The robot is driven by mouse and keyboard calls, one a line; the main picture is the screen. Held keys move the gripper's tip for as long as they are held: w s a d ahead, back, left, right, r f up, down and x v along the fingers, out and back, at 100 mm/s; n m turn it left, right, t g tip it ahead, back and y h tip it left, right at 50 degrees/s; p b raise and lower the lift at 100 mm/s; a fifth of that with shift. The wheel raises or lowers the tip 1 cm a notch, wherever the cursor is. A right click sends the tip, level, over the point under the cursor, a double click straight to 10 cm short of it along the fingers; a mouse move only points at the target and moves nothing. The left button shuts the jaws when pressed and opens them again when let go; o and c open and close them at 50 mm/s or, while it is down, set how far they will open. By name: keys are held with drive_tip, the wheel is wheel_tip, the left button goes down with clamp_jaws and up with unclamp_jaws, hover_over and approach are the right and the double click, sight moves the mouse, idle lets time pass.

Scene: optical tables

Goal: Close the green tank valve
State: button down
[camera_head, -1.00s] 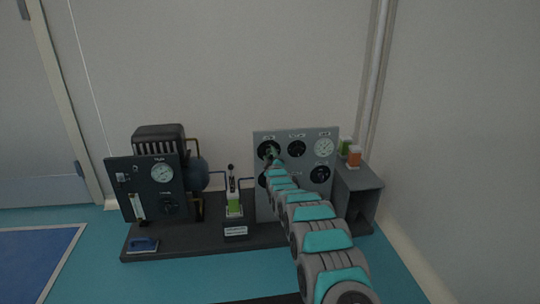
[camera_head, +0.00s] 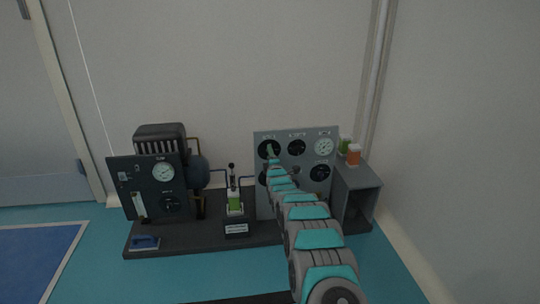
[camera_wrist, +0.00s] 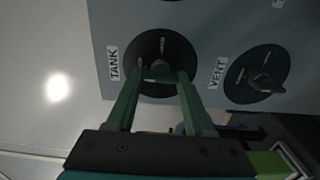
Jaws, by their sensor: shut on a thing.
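The tank valve (camera_wrist: 160,47) is a round black dial labelled TANK on the grey panel, seen in the wrist view. Its small knob is mostly hidden between the fingertips, and its colour looks dark rather than green. My gripper (camera_wrist: 158,72) has green fingers that converge at the dial's centre and are shut on the knob. In the head view my gripper (camera_head: 270,153) reaches the upper left dial (camera_head: 264,146) of the grey panel (camera_head: 279,136). My arm hides part of the panel's lower left. The knob's exact angle cannot be told.
The vent valve (camera_wrist: 257,74) sits right of the tank valve in the wrist view. A compressor unit (camera_head: 158,132) and dark panel (camera_head: 145,176) stand left. Orange (camera_head: 354,156) and green (camera_head: 345,144) containers rest on a grey stand (camera_head: 361,176). Open wall lies above.

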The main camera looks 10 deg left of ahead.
drive_tip(key=shift+a+r, duration=0.1)
idle(0.3)
drive_tip(key=shift+c, duration=1.4)
unclamp_jaws()
drive_tip(key=shift+s, duration=0.15)
drive_tip(key=v, duration=0.7)
drive_tip(key=shift+s, duration=0.3)
